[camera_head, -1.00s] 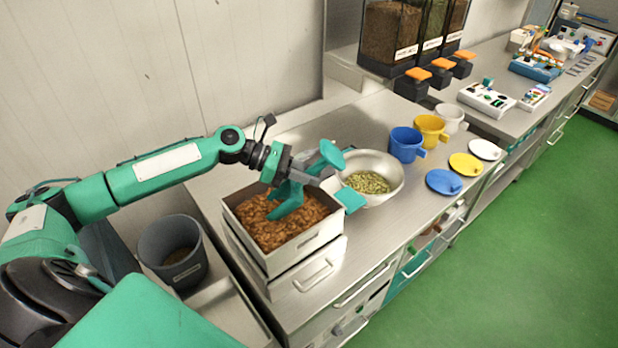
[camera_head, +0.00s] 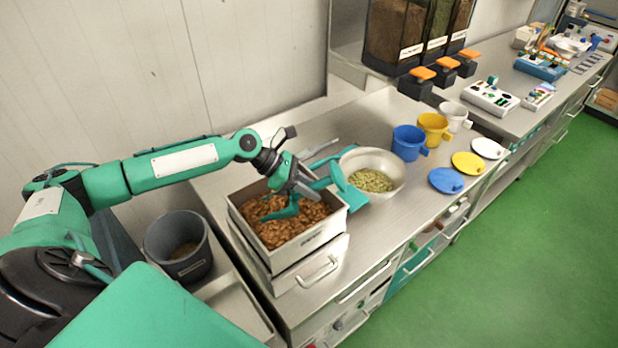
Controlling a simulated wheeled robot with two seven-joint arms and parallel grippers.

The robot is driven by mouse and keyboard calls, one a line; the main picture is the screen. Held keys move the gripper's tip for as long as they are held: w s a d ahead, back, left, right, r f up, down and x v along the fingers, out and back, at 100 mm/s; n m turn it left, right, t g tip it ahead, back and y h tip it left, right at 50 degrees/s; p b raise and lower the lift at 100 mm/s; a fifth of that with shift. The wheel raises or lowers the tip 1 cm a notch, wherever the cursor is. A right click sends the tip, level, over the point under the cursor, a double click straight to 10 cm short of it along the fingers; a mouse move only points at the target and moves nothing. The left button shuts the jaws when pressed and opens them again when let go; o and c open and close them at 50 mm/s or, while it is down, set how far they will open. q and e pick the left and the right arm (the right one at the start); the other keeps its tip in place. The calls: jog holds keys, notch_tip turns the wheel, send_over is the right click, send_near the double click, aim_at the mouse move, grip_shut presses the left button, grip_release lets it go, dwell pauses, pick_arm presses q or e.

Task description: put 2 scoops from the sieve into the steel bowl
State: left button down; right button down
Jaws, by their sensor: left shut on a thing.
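The sieve (camera_head: 322,237) is a square steel-walled box full of brown nut-like pieces, on the near left part of the counter. My left gripper (camera_head: 303,187) is over the sieve and shut on a teal scoop (camera_head: 284,213). The scoop's lower end is tilted at the surface of the brown pieces; whether it holds any is too small to tell. The steel bowl (camera_head: 398,189) stands just right of the sieve, with green pieces in it. Teal parts by the gripper hide part of the bowl's left side. My right gripper is not in view.
Blue (camera_head: 408,143), yellow (camera_head: 433,127) and white (camera_head: 455,115) cups stand right of the bowl, with matching lids in front. A dark grey bucket (camera_head: 178,246) stands left of the sieve. Dispensers (camera_head: 395,38) are at the back.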

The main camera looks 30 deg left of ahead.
aim_at(335, 167)
pick_arm(q)
jog(key=shift+w+d+f+g+y+p, duration=0.25)
jog(key=shift+f+y+p, duration=0.25)
jog(key=shift+p, duration=1.2)
jog(key=shift+w+d+f+g+y+p, duration=0.1)
jog(key=shift+d+f+g+y+p, duration=0.3)
jog(key=shift+p, duration=1.25)
jog(key=shift+w+y+p, duration=0.1)
jog(key=shift+y+p, duration=0.2)
jog(key=shift+p, duration=0.05)
jog(key=shift+w+d+r+n+g+y, duration=0.15)
jog(key=shift+w+d+r+g+y, duration=0.25)
jog(key=shift+d+r+y, duration=0.2)
jog(key=shift+w+d+r+n+g+y, duration=0.15)
jog(key=shift+w+d+r+g+y, duration=0.15)
jog(key=shift+d+r+y, duration=0.25)
jog(key=shift+w+d+r+y, duration=0.15)
jog(key=shift+r, duration=0.7)
jog(key=shift+w+d+r+y, duration=0.1)
jog(key=shift+d+r, duration=0.05)
jog(key=shift+r, duration=0.7)
jog(key=shift+w+d+r+g, duration=0.1)
jog(key=shift+r+g, duration=0.05)
jog(key=shift+r, duration=0.75)
jog(key=shift+w+d+r+g, duration=0.1)
jog(key=shift+r, duration=0.8)
jog(key=shift+s, duration=0.1)
